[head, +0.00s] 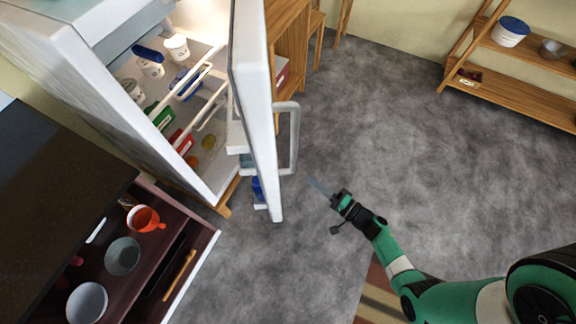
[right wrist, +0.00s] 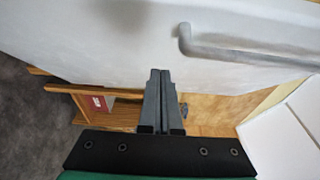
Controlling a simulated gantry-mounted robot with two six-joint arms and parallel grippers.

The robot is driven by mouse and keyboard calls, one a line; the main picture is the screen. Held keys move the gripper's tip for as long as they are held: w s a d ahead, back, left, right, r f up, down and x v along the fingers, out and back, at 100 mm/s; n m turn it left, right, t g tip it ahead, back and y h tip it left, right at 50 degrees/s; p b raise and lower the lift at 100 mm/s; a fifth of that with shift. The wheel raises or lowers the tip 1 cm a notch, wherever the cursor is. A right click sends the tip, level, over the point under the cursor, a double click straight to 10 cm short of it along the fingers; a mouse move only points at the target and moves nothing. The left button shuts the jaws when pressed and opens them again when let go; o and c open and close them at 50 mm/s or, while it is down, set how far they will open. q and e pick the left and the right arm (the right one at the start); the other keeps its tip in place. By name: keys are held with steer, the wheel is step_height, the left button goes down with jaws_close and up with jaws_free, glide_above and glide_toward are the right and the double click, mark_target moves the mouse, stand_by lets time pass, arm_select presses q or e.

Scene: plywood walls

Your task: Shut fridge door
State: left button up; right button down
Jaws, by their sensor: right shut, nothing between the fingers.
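The white fridge (head: 110,90) stands at the upper left in the head view, with its lit inside and shelves showing. Its door (head: 251,90) stands wide open, edge toward me, with a grey handle (head: 291,135) on its right face. My right gripper (head: 335,196) is shut and empty, to the right of the door and below the handle, apart from the handle. In the right wrist view the shut fingers (right wrist: 158,90) point toward the white door face (right wrist: 110,35), with the handle (right wrist: 240,50) to their upper right. Whether the fingers touch the door cannot be told. My left gripper is not in view.
An open drawer (head: 205,238) with bowls and an orange cup juts out below the fridge. A wooden shelf unit (head: 525,85) stands at the upper right. A wooden cabinet (head: 290,45) stands behind the door. The grey floor (head: 390,130) right of the door is clear.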

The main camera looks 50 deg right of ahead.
steer(key=w+a+b, duration=0.2)
steer(key=w+b, duration=0.2)
steer(key=w, duration=0.4)
steer(key=shift+w+a, duration=0.2)
steer(key=shift+a, duration=0.2)
steer(key=shift+w, duration=0.1)
